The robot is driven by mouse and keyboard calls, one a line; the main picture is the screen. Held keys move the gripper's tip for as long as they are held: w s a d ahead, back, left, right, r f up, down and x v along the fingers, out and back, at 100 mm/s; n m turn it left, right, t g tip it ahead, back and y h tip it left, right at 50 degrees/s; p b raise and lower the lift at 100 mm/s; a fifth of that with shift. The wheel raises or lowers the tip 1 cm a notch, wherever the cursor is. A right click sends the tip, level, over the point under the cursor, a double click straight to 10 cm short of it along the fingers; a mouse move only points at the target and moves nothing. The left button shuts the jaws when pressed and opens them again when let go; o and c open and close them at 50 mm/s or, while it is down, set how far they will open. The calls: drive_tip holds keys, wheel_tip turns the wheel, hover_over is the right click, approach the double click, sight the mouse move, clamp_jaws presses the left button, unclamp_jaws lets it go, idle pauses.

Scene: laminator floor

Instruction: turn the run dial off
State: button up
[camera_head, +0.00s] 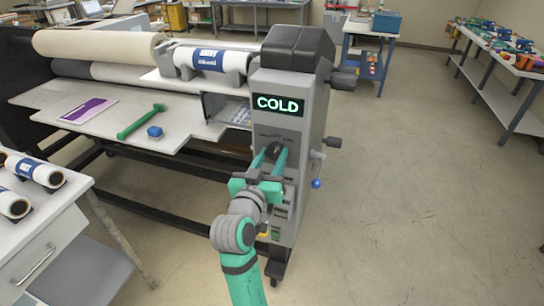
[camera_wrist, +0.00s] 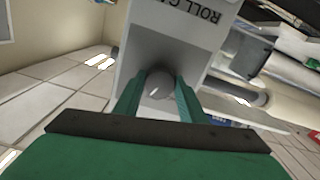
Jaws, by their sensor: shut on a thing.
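The laminator's grey end housing (camera_head: 304,120) stands in the middle of the head view, with a lit display (camera_head: 278,105) reading "COLD". A dark round dial (camera_head: 273,151) sits on its front face below the display. My gripper (camera_head: 270,165) reaches up to that face, its green fingers shut around the dial. In the wrist view the grey rounded dial (camera_wrist: 160,85) lies between the two fingers of my gripper (camera_wrist: 160,98), with a pale mark on it. Lettering starting "ROLL" shows on the panel behind. The dial's labels are too small or hidden to read.
A crank with a blue knob (camera_head: 316,183) sticks out at the housing's right. A white cart (camera_head: 45,225) with rolls is at left. Floor at right is clear.

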drive_tip(key=shift+n, duration=2.2)
drive_tip(key=o, duration=1)
drive_tip(key=shift+o, duration=0.2)
drive_tip(key=v, duration=1)
drive_tip(key=shift+s, duration=0.4)
drive_tip(key=shift+a, duration=0.15)
